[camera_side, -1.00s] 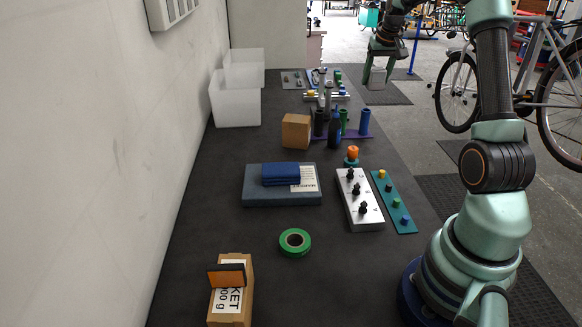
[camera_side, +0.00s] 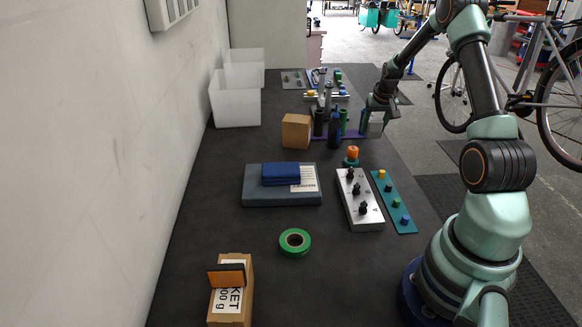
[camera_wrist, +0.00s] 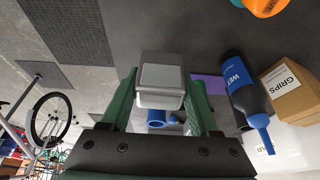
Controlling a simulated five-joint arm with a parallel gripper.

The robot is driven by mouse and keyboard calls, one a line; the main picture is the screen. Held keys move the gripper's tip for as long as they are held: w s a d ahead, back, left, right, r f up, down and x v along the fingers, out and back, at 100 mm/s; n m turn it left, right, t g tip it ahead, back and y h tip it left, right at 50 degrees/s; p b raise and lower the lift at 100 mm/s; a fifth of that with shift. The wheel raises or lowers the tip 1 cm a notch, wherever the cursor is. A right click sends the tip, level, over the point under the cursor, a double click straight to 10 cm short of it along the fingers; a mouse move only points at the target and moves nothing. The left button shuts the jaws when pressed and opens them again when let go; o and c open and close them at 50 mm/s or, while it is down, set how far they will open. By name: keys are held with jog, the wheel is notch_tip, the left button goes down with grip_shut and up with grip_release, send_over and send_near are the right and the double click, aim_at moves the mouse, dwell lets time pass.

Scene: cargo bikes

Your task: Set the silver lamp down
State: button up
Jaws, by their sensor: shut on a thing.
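The silver lamp is a small grey box; in the wrist view the lamp (camera_wrist: 160,80) sits between my two green fingers. My gripper (camera_wrist: 161,98) is shut on it. In the side view my gripper (camera_side: 375,118) is at the right edge of the dark table, beside the purple rack, and the lamp (camera_side: 377,126) shows pale between the fingers. I cannot tell whether the lamp touches anything below it.
A purple rack (camera_side: 352,135) with upright tubes and a dark blue bottle (camera_side: 334,130) stand left of my gripper, with a cardboard box (camera_side: 296,131) beyond. An orange-topped piece (camera_side: 352,154) is nearer. Bare table (camera_side: 400,165) lies at the right edge.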

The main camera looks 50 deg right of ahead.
aim_at(372, 137)
jog(key=shift+f, duration=2.05)
jog(key=o, duration=1.4)
jog(key=shift+f, duration=0.1)
